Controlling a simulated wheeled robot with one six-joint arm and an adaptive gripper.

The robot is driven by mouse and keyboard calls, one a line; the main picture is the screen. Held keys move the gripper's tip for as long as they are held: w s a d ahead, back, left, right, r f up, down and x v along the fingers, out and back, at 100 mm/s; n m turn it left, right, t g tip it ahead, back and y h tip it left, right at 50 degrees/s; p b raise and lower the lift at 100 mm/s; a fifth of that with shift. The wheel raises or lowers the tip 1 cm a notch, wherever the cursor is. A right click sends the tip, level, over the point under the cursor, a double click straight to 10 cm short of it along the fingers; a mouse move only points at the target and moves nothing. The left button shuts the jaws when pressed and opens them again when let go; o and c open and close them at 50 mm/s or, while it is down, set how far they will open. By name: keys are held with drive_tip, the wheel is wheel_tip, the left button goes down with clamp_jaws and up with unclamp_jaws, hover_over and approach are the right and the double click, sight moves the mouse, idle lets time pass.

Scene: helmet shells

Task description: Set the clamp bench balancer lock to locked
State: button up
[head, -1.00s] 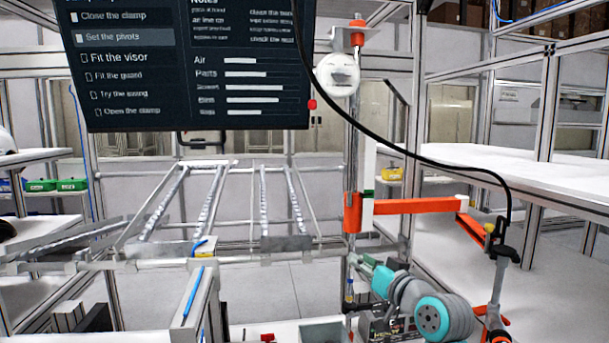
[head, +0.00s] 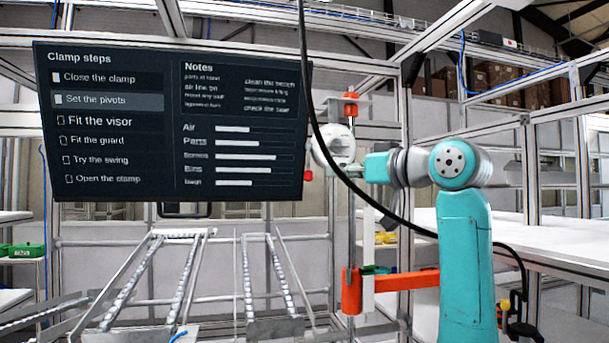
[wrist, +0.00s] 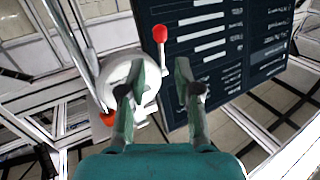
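The balancer (head: 335,147) is a white round housing below an orange fitting (head: 350,104) on the clamp bench's upright. In the wrist view its white housing (wrist: 112,72) lies partly behind the left finger. A short lever with a red knob (wrist: 160,34) sticks out beside it; the knob (head: 308,175) shows at the housing's lower left in the head view. My gripper (wrist: 160,82) is open and empty, its fingers pointing toward the lever side of the balancer. The knob lies beyond the fingertips, apart from them. I cannot read any lock marking.
A dark screen (head: 175,125) with clamp steps hangs close to the left of the balancer. A black cable (head: 375,212) sags across the front. The clamp's orange arm (head: 405,281) is below. Slanted roller racks (head: 170,280) stand at the lower left.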

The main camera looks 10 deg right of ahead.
sight(311, 173)
drive_tip(key=x, duration=1)
drive_tip(key=shift+w+a, duration=0.15)
drive_tip(key=shift+w, duration=0.15)
clamp_jaws()
